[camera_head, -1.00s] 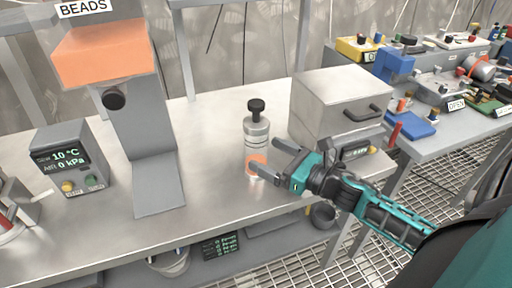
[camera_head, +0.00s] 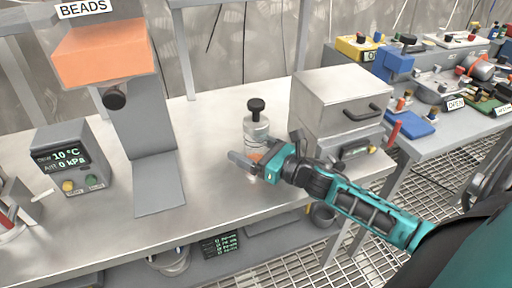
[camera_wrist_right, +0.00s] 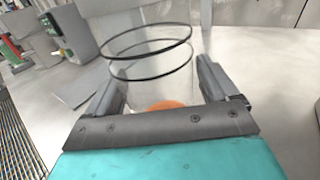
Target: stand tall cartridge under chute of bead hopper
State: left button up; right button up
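The tall cartridge (camera_head: 256,131), a clear cylinder with dark rings, a black knob on top and orange near its base, stands upright on the steel bench. The orange bead hopper (camera_head: 105,52), labelled BEADS, is to its left, with a dark round chute mouth (camera_head: 115,98) above a grey base plate (camera_head: 160,185). My right gripper (camera_head: 268,148) is low at the cartridge, one finger on each side. In the right wrist view its open fingers (camera_wrist_right: 160,85) straddle the clear cylinder (camera_wrist_right: 155,65); contact is unclear. My left gripper is not in view.
A grey gauge box (camera_head: 70,160) reading 10 °C and 0 kPa stands left of the hopper. A steel cabinet with a handle (camera_head: 345,100) stands close right of the cartridge. Bare bench (camera_head: 207,140) lies between hopper and cartridge. A second bench at right holds several devices.

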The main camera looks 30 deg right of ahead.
jog(key=c, duration=1.1)
jog(key=shift+r, duration=0.15)
jog(key=shift+c, duration=1)
